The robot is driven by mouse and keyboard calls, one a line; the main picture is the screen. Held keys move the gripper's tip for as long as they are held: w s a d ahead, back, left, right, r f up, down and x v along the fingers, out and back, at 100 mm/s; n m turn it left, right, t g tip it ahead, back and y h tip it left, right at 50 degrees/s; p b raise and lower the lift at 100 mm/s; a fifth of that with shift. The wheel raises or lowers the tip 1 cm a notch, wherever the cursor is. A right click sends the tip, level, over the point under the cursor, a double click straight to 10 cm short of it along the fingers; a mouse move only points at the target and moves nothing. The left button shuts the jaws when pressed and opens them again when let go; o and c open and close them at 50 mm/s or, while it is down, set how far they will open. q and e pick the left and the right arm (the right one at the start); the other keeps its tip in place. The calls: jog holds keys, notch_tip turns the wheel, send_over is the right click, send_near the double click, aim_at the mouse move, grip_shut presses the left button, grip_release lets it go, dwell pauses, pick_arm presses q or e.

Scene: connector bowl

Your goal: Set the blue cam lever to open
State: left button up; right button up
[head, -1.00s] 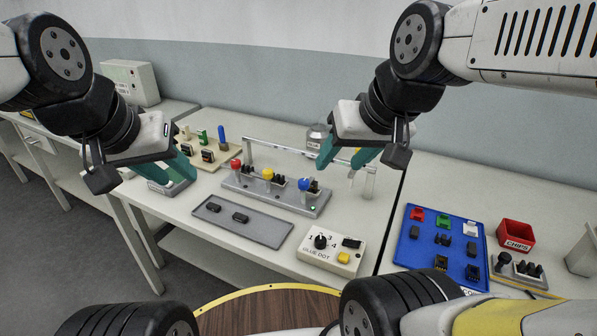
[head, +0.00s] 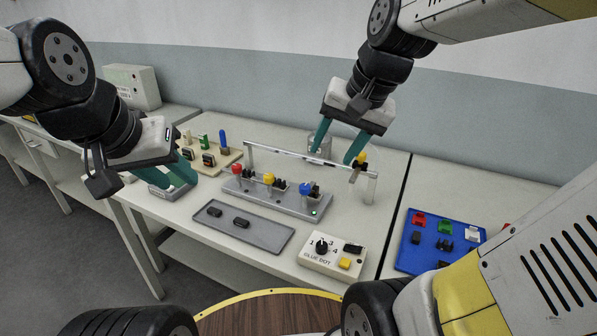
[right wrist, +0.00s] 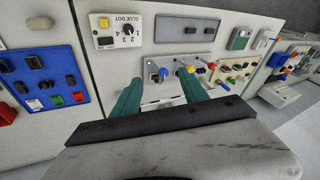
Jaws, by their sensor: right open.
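The blue cam lever (head: 305,188) is the rightmost of three coloured levers on a grey fixture (head: 278,202). Its blue knob also shows in the right wrist view (right wrist: 163,73), between and beyond my right fingers. My right gripper (head: 335,155) is open and empty, behind and above the blue lever, near the clear rail. It does not appear to touch the lever. My left gripper (head: 182,180) hangs at the left of the table, away from the levers. Its fingers overlap in view, so its opening is unclear.
The red lever (head: 237,169) and yellow lever (head: 269,178) stand left of the blue one. A grey tray (head: 270,236) and glue-dot box (head: 318,262) lie in front.

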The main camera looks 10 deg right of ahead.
jog(key=w+f+m+g, duration=0.3)
jog(key=w+f+m, duration=0.3)
jog(key=w, duration=0.5)
jog(key=m+g+y, duration=0.2)
jog(key=m, duration=0.4)
send_near(306, 185)
jog(key=f, duration=0.2)
jog(key=x, duration=0.3)
jog(key=a+x, duration=0.1)
jog(key=x, duration=0.3)
jog(key=shift+s, duration=0.15)
grip_shut()
